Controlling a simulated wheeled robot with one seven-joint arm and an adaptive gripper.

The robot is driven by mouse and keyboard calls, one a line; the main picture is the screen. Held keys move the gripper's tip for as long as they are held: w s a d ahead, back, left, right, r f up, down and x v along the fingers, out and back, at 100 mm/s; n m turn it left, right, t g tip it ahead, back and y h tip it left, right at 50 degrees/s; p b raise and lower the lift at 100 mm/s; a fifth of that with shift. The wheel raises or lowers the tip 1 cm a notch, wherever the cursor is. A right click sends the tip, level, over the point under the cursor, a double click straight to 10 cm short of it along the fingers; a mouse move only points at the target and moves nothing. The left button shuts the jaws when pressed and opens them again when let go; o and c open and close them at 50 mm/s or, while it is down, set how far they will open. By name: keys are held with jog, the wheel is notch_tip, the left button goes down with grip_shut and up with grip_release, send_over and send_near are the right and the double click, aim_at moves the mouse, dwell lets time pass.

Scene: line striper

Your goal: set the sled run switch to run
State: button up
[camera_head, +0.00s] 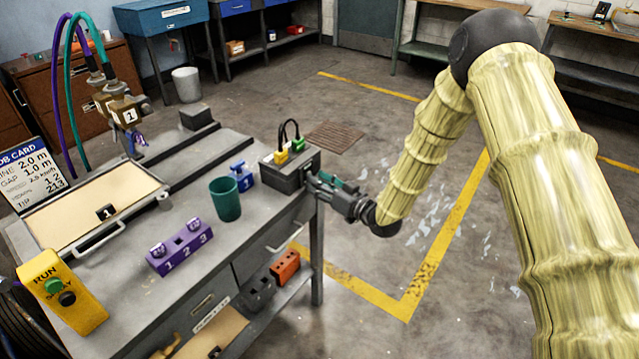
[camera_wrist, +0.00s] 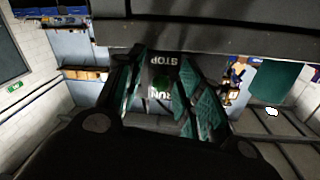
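A dark grey box (camera_head: 289,172) with a black cable and yellow and green plugs on top stands at the right end of the bench. My gripper (camera_head: 318,184) is at this box's right side, with its fingertips close to or touching it. In the wrist view a dark panel (camera_wrist: 163,65) with upside-down STOP and RUN labels shows between the green-padded fingers of my gripper (camera_wrist: 162,90). The fingers stand apart. A small green patch shows between the labels; the switch's shape and position are too dark to tell.
A yellow control box (camera_head: 62,292) with green and black knobs is at the front left. Floor right of the bench is clear.

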grip_shut()
